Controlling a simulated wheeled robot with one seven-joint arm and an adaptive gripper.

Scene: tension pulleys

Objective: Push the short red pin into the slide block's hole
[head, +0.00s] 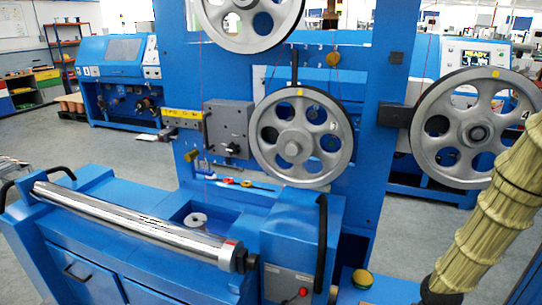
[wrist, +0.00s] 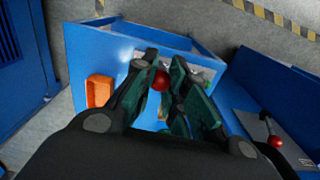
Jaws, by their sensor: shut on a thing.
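In the wrist view my gripper (wrist: 172,82) has its dark green fingers closed around a small red round-headed piece (wrist: 161,80), which looks like the short red pin. Its shaft is hidden by the fingers. The gripper is over a blue open tray or bench section. In the head view the grey block (head: 228,128) on the blue upright frame looks like the slide block. It has dark round spots on its face, but I cannot tell which is the hole. My gripper is out of the head view and apart from this block.
Large spoked pulleys (head: 301,138) stand beside the grey block. A shiny roller (head: 135,222) lies across the blue bench in front. A ledge below the block holds small red and yellow pieces (head: 229,180). An orange bin (wrist: 99,91) and a red-knobbed lever (wrist: 275,141) flank my gripper.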

